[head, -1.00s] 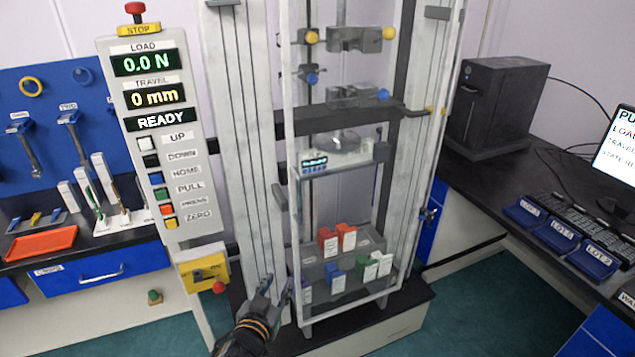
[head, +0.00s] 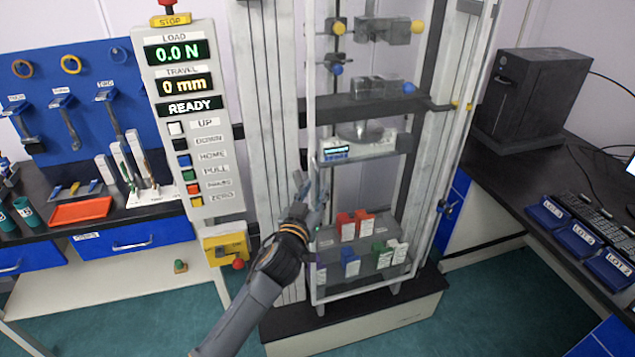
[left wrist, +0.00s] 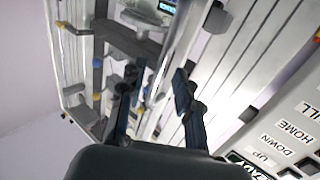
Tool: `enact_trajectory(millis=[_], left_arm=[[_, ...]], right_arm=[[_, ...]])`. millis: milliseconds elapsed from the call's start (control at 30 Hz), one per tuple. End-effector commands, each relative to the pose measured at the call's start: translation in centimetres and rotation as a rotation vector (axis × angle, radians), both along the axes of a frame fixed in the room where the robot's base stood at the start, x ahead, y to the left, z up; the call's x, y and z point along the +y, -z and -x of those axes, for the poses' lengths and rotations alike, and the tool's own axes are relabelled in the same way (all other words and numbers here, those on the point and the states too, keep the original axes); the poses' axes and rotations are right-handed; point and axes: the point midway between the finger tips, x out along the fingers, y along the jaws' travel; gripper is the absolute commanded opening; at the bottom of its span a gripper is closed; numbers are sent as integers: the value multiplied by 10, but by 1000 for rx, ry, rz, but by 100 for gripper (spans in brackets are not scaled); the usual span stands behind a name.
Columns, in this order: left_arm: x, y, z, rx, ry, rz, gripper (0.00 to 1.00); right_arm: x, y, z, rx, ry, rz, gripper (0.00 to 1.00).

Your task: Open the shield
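The shield is a clear panel in a light frame (head: 312,105) across the front of the test machine. It looks closed, standing upright over the fixtures and shelf. It also shows in the left wrist view, where its pale frame edge (left wrist: 183,38) runs down toward the space between the fingers. My left gripper (head: 311,188) is at the shield's left edge, about mid-height. In the left wrist view its two fingers (left wrist: 156,98) are spread apart. I cannot tell whether they touch the frame. My right gripper is not in view.
A control panel (head: 187,105) with buttons and a yellow box (head: 226,243) stand left of the machine. Red, blue and green blocks sit on the shelf behind the shield. A black cabinet (head: 520,100) and blue bins (head: 578,236) are on the right bench.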

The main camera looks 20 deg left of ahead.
Motion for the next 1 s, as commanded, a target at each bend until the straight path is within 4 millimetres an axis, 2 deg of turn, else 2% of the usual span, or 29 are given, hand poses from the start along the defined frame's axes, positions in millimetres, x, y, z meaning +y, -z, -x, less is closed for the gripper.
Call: enact_trajectory(millis=[100,200,533,567,700,1000], left_arm=[[0,-1,-14,0,0,0,33],[0,0,-20,1,0,0,33],[0,1,-23,0,1,0,33],[0,1,-23,0,1,0,29],[0,1,-23,0,1,0,0],[0,1,-22,0,0,0,0]], right_arm=[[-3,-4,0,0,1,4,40],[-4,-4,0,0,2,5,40],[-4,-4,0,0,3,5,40],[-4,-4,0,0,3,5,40],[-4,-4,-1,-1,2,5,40],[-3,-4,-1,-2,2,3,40]])
